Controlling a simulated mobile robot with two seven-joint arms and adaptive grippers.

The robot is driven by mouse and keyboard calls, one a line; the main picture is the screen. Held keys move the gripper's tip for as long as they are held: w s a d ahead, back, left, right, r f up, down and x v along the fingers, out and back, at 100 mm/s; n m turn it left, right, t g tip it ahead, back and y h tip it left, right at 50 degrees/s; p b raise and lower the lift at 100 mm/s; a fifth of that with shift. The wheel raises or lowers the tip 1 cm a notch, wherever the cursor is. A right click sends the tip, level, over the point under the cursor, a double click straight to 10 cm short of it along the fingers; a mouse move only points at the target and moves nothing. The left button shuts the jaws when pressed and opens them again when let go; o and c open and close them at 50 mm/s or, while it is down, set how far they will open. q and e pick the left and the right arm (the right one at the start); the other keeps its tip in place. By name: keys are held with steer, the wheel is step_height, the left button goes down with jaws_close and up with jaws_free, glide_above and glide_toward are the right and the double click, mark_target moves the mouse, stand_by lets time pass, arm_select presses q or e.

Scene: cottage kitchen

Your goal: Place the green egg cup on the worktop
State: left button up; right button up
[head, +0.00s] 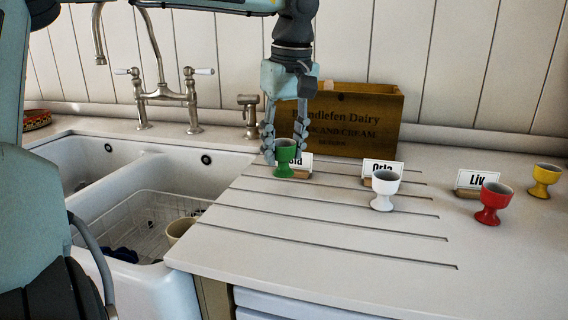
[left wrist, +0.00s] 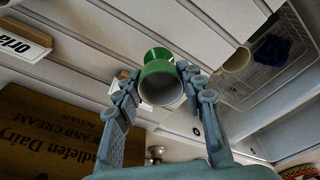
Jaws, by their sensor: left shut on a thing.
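The green egg cup (head: 285,160) is upright at the back left of the grooved worktop (head: 330,235), in front of a partly hidden name card (head: 304,163). My left gripper (head: 284,148) comes down from above and is shut on the egg cup, one finger on each side. I cannot tell whether its foot touches the worktop. In the left wrist view the egg cup (left wrist: 160,84) sits between my left fingers (left wrist: 162,92), its open bowl facing the camera. My right gripper is not in view.
White (head: 384,190), red (head: 494,203) and yellow (head: 544,180) egg cups stand to the right, near cards "Orla" (head: 382,170) and "Liv" (head: 478,180). A wooden dairy crate (head: 375,112) stands behind. The sink (head: 140,180) with a wire rack lies left. The front worktop is clear.

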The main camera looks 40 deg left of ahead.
mark_target(283, 172)
arm_select(q)
steer(key=shift+f, duration=1.95)
steer(key=o, duration=1.2)
steer(key=shift+c, duration=0.2)
steer(key=r, duration=0.4)
steer(key=d+r, duration=0.1)
steer(key=r, duration=0.7)
steer(key=shift+s+d, duration=0.25)
steer(key=shift+d, duration=0.1)
